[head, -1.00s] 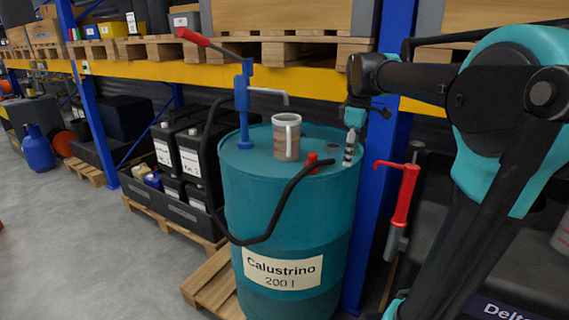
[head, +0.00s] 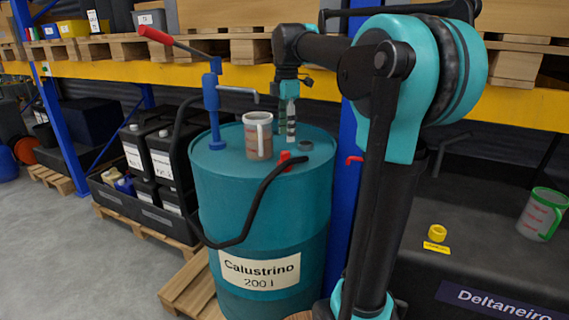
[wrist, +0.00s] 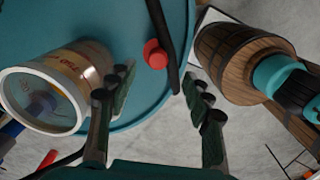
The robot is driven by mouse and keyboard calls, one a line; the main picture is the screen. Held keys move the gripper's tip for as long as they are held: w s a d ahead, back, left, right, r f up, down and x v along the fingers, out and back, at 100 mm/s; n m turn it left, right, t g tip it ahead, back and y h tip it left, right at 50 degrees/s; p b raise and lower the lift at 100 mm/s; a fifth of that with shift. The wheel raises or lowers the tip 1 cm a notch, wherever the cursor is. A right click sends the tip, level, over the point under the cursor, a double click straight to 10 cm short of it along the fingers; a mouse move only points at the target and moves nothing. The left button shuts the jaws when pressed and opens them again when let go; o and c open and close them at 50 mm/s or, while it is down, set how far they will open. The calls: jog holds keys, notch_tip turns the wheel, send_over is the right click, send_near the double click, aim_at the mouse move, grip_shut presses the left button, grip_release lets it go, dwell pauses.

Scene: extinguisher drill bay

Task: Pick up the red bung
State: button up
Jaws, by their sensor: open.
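The red bung (head: 286,161) is on the top of the teal drum (head: 262,205), near its front edge, beside a black hose (head: 262,190). In the wrist view the bung (wrist: 155,55) shows ahead of the fingertips, between their lines, with the hose passing close on its right. My gripper (head: 290,136) is above the drum top, just behind the bung in the head view. In the wrist view my gripper (wrist: 156,78) has its fingers spread apart with nothing between them. The gap in height to the bung is hard to judge.
A measuring jug (head: 258,140) stands left of the bung, close to the left finger in the wrist view. A blue hand pump (head: 213,110) rises from the drum. Shelf pallets (head: 205,45) hang behind.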

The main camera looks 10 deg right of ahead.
aim_at(285, 152)
jog(key=f, duration=0.8)
jog(key=shift+w+a+f, duration=0.1)
jog(key=shift+a+f, duration=0.1)
jog(key=shift+f, duration=0.05)
grip_shut()
